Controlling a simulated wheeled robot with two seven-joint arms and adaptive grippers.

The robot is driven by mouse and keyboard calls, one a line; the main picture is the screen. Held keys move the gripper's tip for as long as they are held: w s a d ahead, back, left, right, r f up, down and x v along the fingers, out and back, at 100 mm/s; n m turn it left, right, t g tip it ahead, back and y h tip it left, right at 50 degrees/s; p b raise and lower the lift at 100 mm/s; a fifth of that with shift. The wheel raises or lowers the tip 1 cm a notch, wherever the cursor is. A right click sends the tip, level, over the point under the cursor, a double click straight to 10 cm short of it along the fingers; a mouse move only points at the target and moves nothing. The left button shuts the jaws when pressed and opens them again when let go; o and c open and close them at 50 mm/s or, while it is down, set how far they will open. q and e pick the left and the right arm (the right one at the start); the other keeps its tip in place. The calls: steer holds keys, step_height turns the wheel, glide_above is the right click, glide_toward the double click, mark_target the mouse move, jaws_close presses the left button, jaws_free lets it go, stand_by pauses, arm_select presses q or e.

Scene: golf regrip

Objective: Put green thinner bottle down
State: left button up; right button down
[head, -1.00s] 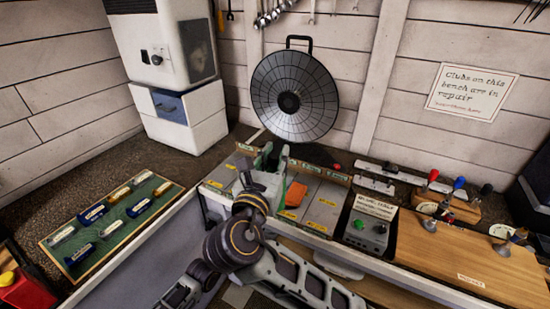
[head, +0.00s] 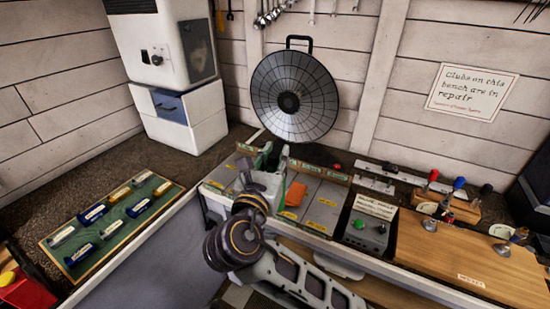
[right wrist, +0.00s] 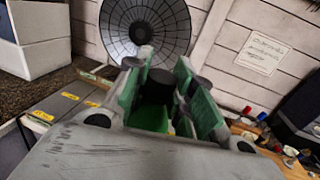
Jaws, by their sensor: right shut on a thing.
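My right gripper (head: 273,160) reaches over the grey sectioned tray (head: 322,207) on the bench. In the right wrist view its two fingers (right wrist: 160,90) stand either side of the green thinner bottle (right wrist: 150,118), which has a dark round top. The gripper is shut on the bottle. In the head view the gripper and arm hide most of the bottle, and I cannot tell whether its base touches the tray. My left gripper is not in view.
An orange block (head: 296,194) lies in the tray right of the gripper. A control box (head: 368,228) with a green button and a wooden board (head: 465,262) are farther right. A round grey dish (head: 295,95) stands behind.

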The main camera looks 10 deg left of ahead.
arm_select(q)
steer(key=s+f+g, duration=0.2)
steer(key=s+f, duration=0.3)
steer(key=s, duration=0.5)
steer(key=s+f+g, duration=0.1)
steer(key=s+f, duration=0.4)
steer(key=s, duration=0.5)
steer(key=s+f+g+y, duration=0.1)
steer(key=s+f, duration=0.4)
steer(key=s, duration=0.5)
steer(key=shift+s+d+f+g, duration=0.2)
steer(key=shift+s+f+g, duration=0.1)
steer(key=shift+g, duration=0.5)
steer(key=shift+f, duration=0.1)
